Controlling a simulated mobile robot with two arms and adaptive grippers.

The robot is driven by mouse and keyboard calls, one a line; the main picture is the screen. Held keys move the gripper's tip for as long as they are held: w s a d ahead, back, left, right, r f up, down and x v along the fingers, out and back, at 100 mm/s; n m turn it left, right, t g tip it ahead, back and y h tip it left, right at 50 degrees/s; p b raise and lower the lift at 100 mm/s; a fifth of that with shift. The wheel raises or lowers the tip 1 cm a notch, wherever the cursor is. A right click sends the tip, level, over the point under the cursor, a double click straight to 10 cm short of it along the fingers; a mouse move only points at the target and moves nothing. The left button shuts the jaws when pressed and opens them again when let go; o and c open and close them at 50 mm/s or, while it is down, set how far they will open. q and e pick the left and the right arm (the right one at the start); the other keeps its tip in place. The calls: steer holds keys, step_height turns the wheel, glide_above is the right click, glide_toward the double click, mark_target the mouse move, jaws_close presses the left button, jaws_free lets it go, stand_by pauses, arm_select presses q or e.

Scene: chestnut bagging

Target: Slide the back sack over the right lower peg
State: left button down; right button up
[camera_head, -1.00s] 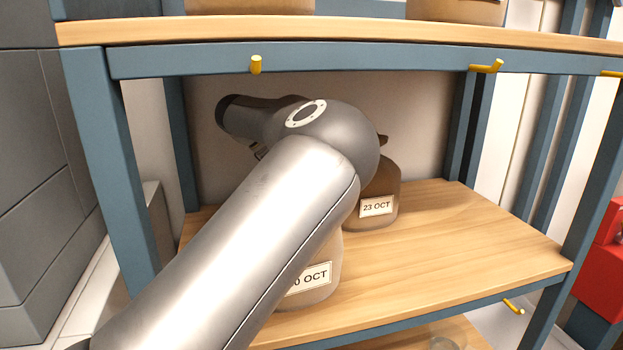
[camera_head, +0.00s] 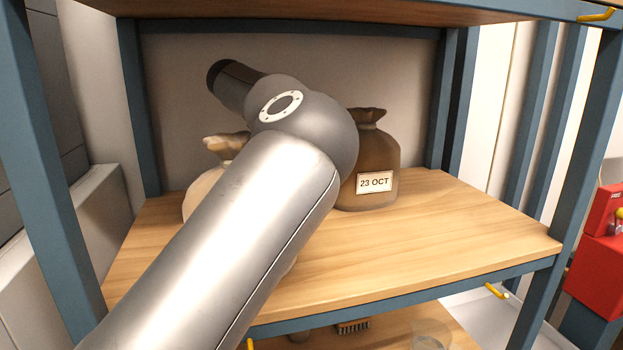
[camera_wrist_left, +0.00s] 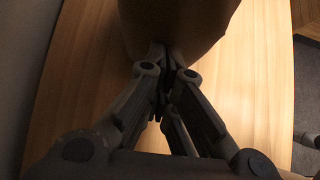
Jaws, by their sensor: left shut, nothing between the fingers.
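The back sack (camera_head: 372,158) is brown, tied at the neck, and stands upright on the wooden shelf with a "23 OCT" label. A paler sack (camera_head: 203,184) stands further left, mostly hidden behind my left arm. The right lower peg (camera_head: 496,291) is yellow and bare, on the shelf's front rail near the right post. My left gripper (camera_wrist_left: 166,75) is shut and empty in the left wrist view. Its fingertips are close to a dark brown sack (camera_wrist_left: 185,22); whether they touch it is unclear. In the head view my arm hides this gripper. My right gripper is not in view.
The shelf's right half (camera_head: 450,230) is clear. Blue posts (camera_head: 572,180) and an upper shelf frame the opening. Another yellow peg (camera_head: 250,344) shows low at the left, and one (camera_head: 597,14) at the upper right. A brush (camera_head: 353,327) lies on the lower shelf.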

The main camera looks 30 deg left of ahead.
arm_select(q)
steer(key=w+d, duration=0.3)
steer(key=w+d+b, duration=0.1)
steer(key=w+d, duration=0.2)
steer(key=w, duration=0.1)
steer(key=shift+w+d, duration=0.1)
steer(key=shift+d, duration=0.05)
glide_toward(365, 154)
steer(key=w+a, duration=0.1)
steer(key=w, duration=0.1)
steer(key=w+a+f, duration=0.1)
steer(key=w+a, duration=0.1)
steer(key=shift+w+a, duration=0.1)
steer(key=shift+w, duration=0.2)
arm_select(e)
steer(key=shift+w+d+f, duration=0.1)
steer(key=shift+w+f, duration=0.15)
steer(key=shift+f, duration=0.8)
